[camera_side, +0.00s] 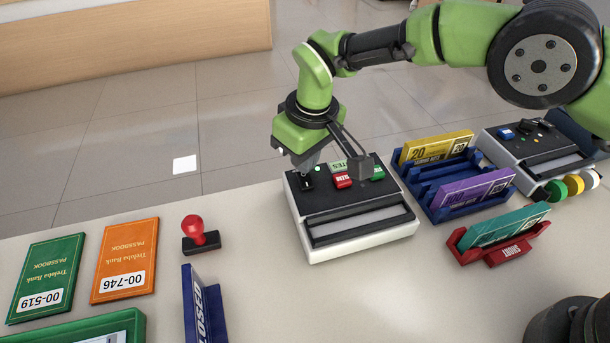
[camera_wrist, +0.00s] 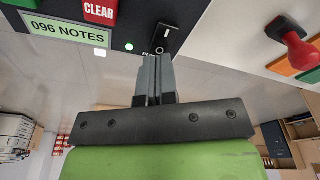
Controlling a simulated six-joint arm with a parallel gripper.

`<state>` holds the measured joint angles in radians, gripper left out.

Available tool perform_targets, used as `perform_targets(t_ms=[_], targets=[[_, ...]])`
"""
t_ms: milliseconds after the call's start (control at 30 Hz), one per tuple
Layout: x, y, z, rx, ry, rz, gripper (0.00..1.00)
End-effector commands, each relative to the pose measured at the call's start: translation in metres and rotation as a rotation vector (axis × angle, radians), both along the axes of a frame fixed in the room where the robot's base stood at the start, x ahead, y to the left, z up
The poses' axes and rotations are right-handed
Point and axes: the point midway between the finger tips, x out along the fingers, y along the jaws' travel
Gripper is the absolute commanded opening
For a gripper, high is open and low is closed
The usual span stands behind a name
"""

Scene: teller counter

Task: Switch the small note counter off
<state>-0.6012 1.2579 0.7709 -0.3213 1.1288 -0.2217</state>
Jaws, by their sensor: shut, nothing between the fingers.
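A note counter (camera_side: 360,235) with a black top and white base stands in the middle of the counter. Its display reads 096 NOTES in the wrist view (camera_wrist: 68,33), beside a red CLEAR button (camera_wrist: 100,10). A black switch (camera_wrist: 164,36) sits on a dark plate on the same panel, its label partly hidden by my fingers. A small round light (camera_wrist: 129,46) is beside it; it looks green and lit in the side view (camera_side: 318,168). My gripper (camera_side: 307,172) is shut and empty, its fingertips at the switch; I cannot tell whether they touch it.
A blue rack (camera_side: 436,205) with banknotes and a red tray (camera_side: 470,245) stand to the right. Another machine (camera_side: 535,150) is behind them. The counter's front middle is clear.

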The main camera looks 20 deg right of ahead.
Motion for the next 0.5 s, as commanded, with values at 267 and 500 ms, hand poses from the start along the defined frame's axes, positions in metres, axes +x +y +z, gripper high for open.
perform_targets(t_ms=[267,500], targets=[[0.0,0.0,-0.0041,0.0,0.0,0.0,0.0],[-0.0001,0.0001,-0.0078,0.0,0.0,-0.001,0.0]])
